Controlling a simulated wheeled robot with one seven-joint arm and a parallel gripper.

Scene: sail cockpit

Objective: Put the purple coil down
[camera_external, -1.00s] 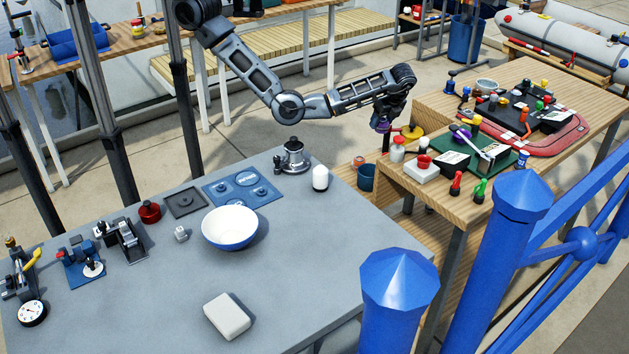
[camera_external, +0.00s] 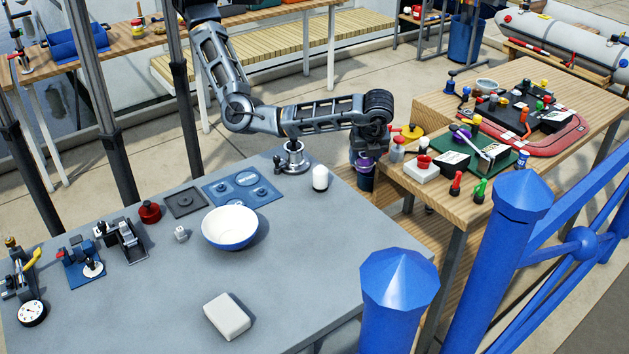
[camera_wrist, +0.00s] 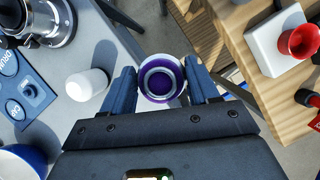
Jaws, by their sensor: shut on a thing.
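The purple coil (camera_wrist: 162,82) is gripped between the two fingers of my gripper (camera_wrist: 161,78) in the wrist view. In the external view my gripper (camera_external: 365,159) points down, with a bit of the purple coil (camera_external: 365,166) showing at its tips. A pale rim shows around the coil in the wrist view.
The grey table (camera_external: 150,290) carries a metal winch (camera_external: 292,158), a white rounded piece (camera_external: 320,178) and a bowl (camera_external: 230,224). The wooden bench (camera_external: 440,205) to the right holds a white block with a red cup (camera_external: 424,162) and several coloured fittings. Blue posts stand in front.

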